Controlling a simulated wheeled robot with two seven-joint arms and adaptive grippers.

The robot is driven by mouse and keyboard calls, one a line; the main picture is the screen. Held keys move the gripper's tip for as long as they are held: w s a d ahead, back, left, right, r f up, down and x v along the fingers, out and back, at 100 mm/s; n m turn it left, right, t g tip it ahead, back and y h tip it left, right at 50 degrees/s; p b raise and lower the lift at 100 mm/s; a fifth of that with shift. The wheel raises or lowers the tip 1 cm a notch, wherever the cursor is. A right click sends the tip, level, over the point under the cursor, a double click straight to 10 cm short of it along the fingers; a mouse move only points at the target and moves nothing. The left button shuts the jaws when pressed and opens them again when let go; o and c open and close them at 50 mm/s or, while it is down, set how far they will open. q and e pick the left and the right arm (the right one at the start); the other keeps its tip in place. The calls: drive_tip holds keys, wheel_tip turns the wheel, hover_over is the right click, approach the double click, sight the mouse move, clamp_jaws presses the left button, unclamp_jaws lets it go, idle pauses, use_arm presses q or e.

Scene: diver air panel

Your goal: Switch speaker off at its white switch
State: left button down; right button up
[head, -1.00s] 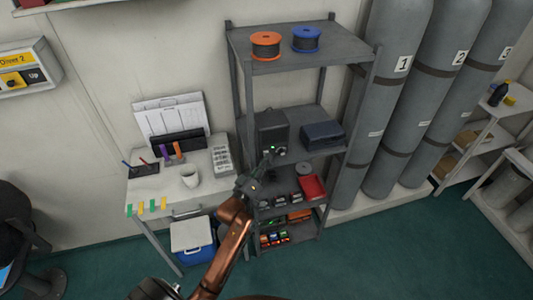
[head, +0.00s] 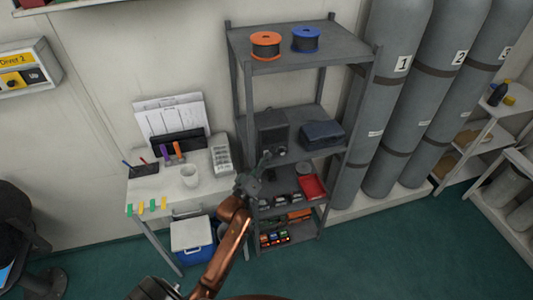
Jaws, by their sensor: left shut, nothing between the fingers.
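The speaker (head: 272,128) is a dark grey box on the middle shelf of the grey rack. A small pale spot, which looks like its white switch (head: 281,154), shows low on its front. No lit lamp shows on the front. My left gripper (head: 266,158) is shut and empty, its tip just in front of the speaker's lower front, left of the pale spot. I cannot tell whether the tip touches the speaker. My right gripper is not in view.
A dark blue case (head: 322,134) stands right of the speaker. Orange (head: 266,45) and blue (head: 306,40) spools sit on the top shelf.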

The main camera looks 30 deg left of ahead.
use_arm(q)
drive_tip(key=shift+d, duration=0.1)
drive_tip(key=shift+s+d+p, duration=0.45)
drive_tip(key=shift+s+p, duration=0.05)
drive_tip(key=shift+f, duration=0.1)
drive_tip(key=shift+d, duration=0.1)
drive_tip(key=s+d, duration=0.1)
drive_tip(key=s+d+p, duration=0.2)
drive_tip(key=shift+s+d+f, duration=0.1)
drive_tip(key=shift+d+f, duration=0.15)
drive_tip(key=shift+d, duration=0.05)
idle(0.4)
